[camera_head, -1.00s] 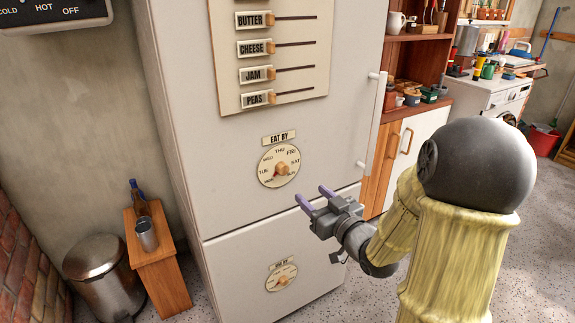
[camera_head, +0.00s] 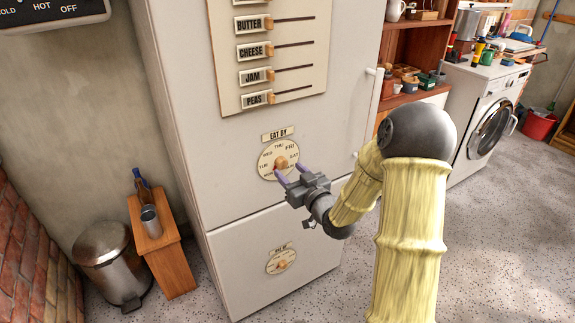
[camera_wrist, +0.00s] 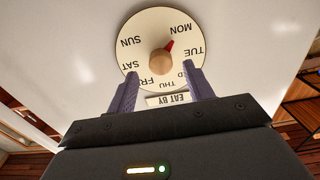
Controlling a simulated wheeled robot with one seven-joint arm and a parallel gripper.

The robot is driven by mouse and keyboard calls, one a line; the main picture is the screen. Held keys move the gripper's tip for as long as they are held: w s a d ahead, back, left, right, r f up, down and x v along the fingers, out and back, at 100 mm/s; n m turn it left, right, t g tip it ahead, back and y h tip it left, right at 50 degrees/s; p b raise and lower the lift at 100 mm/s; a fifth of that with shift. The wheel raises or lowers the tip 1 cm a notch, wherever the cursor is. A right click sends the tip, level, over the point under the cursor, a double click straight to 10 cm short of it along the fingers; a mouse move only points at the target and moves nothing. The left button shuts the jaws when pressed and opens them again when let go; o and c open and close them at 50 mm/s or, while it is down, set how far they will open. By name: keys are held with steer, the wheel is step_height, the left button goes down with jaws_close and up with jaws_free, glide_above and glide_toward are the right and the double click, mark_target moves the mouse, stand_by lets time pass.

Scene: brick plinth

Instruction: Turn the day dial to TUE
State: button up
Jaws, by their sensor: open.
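The round cream day dial (camera_head: 264,154) under the EAT BY label (camera_head: 278,134) is on the upper door of the white fridge. In the wrist view the dial (camera_wrist: 143,28) appears upside down. Its wooden knob (camera_wrist: 161,62) has a red pointer (camera_wrist: 169,46) directed at MON, with TUE (camera_wrist: 196,50) beside it. My gripper (camera_head: 289,170) is open at the dial. In the wrist view its purple fingers (camera_wrist: 162,74) stand either side of the knob's lower side, with gaps. They partly cover WED. I cannot tell whether the fingertips reach the knob's depth.
A second, smaller dial (camera_head: 281,261) is on the lower door; its lettering is too small to read. A slider panel (camera_head: 300,60) is above, and the door handle (camera_head: 371,110) is to the right. A wooden stand (camera_head: 170,262) and bin (camera_head: 110,262) stand left.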

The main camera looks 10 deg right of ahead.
mark_target(280, 165)
steer(key=shift+x, duration=1.4)
steer(key=shift+a, duration=0.1)
steer(key=c, duration=1)
steer(key=shift+m+p, duration=0.3)
steer(key=m+p, duration=0.2)
steer(key=m, duration=0.2)
steer(key=shift+r+m, duration=0.15)
steer(key=shift+m, duration=0.25)
steer(key=shift+m+p, duration=0.75)
steer(key=shift+m, duration=0.95)
